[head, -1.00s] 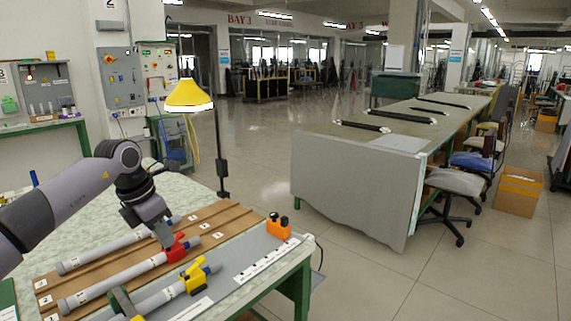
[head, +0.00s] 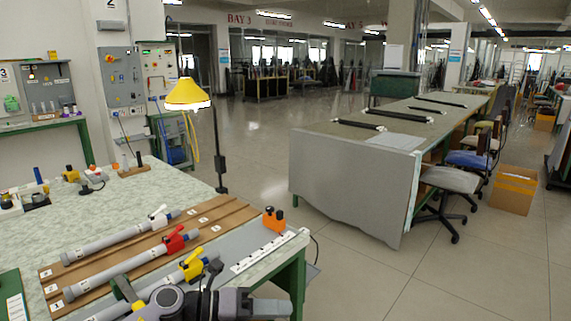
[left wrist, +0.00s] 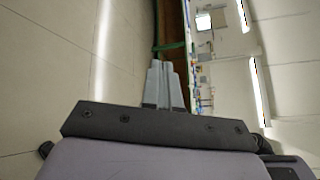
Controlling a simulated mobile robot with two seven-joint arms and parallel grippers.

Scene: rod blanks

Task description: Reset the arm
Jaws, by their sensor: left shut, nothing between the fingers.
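My left gripper (left wrist: 163,68) is shut and empty in the left wrist view, its two grey fingers together. In the head view my left arm is at the bottom centre, in front of the near bench edge and partly over the lowest rod. Three grey rods lie slantwise by a numbered brown board: one with a white clamp (head: 110,241), one with a red clamp (head: 120,275), and one with a yellow clamp (head: 165,290), partly hidden by my arm. My right gripper is not in view.
Open floor (head: 340,275) lies to the right, before a grey-draped table (head: 345,190).

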